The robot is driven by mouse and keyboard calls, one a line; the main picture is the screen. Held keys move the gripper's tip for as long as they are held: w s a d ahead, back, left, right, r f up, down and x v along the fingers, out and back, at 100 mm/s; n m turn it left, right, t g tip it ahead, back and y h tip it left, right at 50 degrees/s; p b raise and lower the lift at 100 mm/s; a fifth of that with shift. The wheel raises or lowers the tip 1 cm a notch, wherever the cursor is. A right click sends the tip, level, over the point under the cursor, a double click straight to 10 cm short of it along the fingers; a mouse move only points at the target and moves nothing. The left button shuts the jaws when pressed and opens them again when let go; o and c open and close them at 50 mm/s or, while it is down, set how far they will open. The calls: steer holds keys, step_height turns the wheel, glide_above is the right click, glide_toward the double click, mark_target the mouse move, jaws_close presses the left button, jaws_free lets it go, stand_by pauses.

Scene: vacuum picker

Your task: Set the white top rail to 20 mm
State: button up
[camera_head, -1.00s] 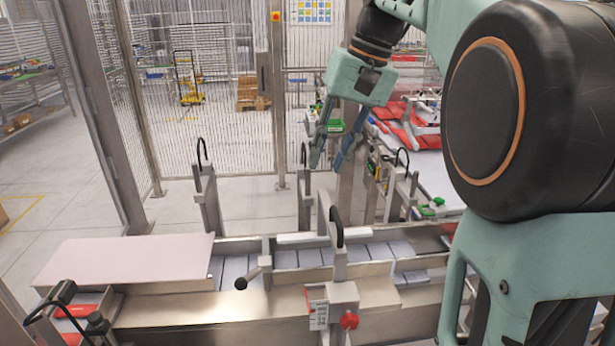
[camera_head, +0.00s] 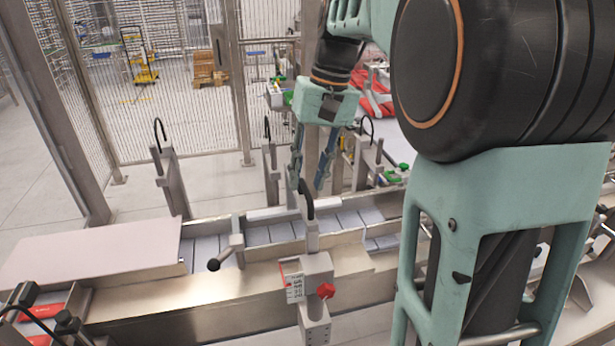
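A short white rail (camera_head: 266,214) runs along the far side of the conveyor channel, probably the white top rail. A grey upright post (camera_head: 313,237) with a black hooked handle (camera_head: 307,199) stands at the channel. Below it is a block with a white scale plate (camera_head: 294,283) and a red knob (camera_head: 326,290); the scale's figures are too small to read. My gripper (camera_head: 307,186) points down with two fingers apart, open and empty. Its tips appear just above and behind the black handle; I cannot tell whether they touch it.
A black-ended lever (camera_head: 225,257) sticks out left of the post. A pale cover plate (camera_head: 95,249) lies over the channel's left end. More posts with black hooks (camera_head: 170,170) stand behind. A wire fence (camera_head: 150,110) closes off the back.

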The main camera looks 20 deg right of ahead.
steer(key=shift+a+f, duration=0.1)
steer(key=shift+f, duration=0.2)
jaws_close()
